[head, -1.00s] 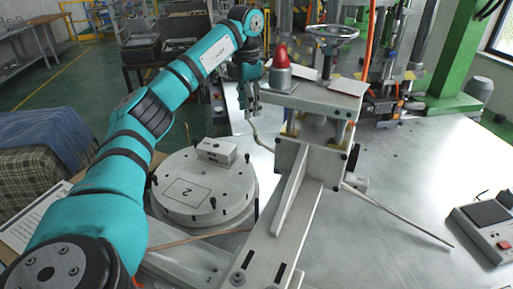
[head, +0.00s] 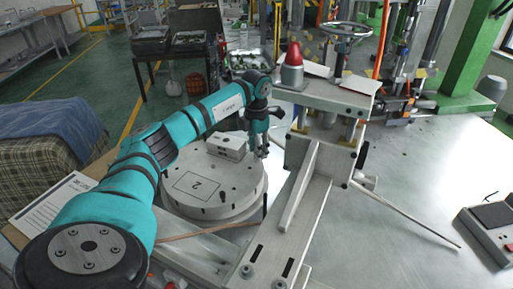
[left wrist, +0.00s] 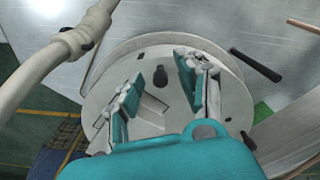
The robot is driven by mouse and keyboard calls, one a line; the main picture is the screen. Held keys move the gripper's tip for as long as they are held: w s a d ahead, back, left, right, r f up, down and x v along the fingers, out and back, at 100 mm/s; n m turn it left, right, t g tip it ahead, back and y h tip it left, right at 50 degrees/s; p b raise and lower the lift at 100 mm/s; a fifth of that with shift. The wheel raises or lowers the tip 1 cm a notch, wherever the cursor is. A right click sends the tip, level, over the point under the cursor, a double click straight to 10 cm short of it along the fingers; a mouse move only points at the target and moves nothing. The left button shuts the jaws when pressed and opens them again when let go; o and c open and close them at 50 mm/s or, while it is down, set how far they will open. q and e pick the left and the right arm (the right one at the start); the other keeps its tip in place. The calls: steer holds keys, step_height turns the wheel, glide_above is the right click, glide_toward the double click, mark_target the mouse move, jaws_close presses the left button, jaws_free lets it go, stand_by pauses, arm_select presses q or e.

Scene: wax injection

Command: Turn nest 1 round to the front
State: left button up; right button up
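The round white turntable (head: 238,186) lies flat in front of the press. Its near side bears a square outline marked 2 (head: 197,186), and a pale metal block (head: 228,147) sits on its far part. No number 1 is legible. My left gripper (head: 261,148) points down over the turntable's far right edge, beside the block. In the left wrist view its fingers (left wrist: 160,92) are spread apart over the turntable, with a black peg (left wrist: 160,76) visible in the gap between them. I cannot tell whether they touch it. My right gripper is not in view.
The press frame (head: 310,180) with its red-topped cylinder (head: 293,68) and handwheel (head: 340,31) stands close right of the gripper. A thin rod (head: 410,218) juts out rightward. A control box (head: 490,230) lies at far right. The tabletop between is clear.

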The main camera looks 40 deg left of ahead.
arm_select(q)
steer(key=shift+s, duration=0.1)
steer(key=shift+c, duration=0.2)
jaws_close()
steer(key=shift+a, duration=0.15)
stand_by(0.3)
